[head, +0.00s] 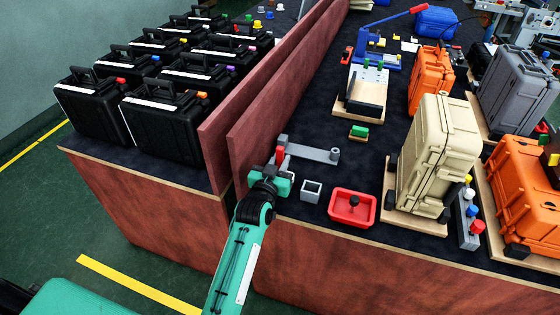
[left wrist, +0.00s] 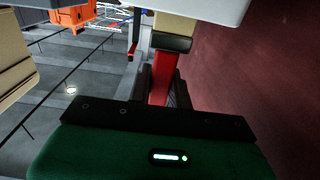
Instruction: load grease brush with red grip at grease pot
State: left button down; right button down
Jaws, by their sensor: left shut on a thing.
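My left gripper (head: 277,178) is shut on the red grip of the grease brush (head: 280,155), beside the grey bracket at the near end of the dark table. In the left wrist view the red grip (left wrist: 161,78) stands between the dark fingers, with a dark and tan part beyond it. The brush's bristles cannot be made out in the head view. A small open grey square container (head: 311,191) and a red tray with a black knob (head: 352,207) stand to the right of the gripper. I cannot tell for sure which is the grease pot. My right gripper is out of view.
The grey bracket arm (head: 314,153) reaches right from the gripper. A red-brown partition (head: 285,88) rises close on the left. A tan case (head: 436,157) stands upright beyond the red tray.

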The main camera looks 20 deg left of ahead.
aim_at(280, 147)
pick_arm(q)
jog(key=shift+f, duration=0.55)
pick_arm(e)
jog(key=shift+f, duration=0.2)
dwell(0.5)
